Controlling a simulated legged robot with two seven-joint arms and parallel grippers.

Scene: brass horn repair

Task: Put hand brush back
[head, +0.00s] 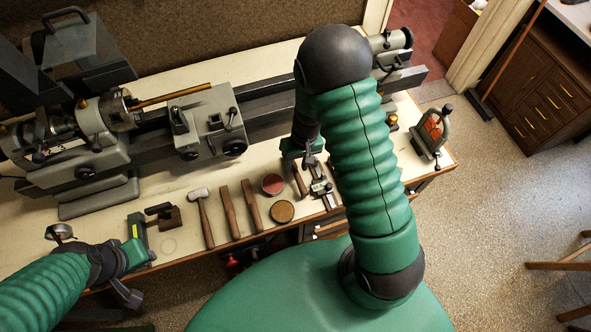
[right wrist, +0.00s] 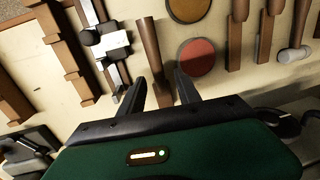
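My right gripper (head: 309,162) is low over the front of the bench, partly behind my right arm in the head view. In the right wrist view its two dark fingers (right wrist: 160,80) are apart. A slim brown wooden handle (right wrist: 150,45) lies between and beyond them, with a gap on each side; its near end is hidden by the gripper. The handle also shows beside the gripper in the head view (head: 299,180). I cannot tell whether it belongs to the hand brush; no bristles show.
A hammer (head: 202,215), two wooden-handled pieces (head: 230,212), a red tin (head: 273,184) and a brown tin (head: 282,211) lie along the bench front. A metal measuring tool (head: 322,187) lies right of the handle. A lathe (head: 212,125) fills the back of the bench.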

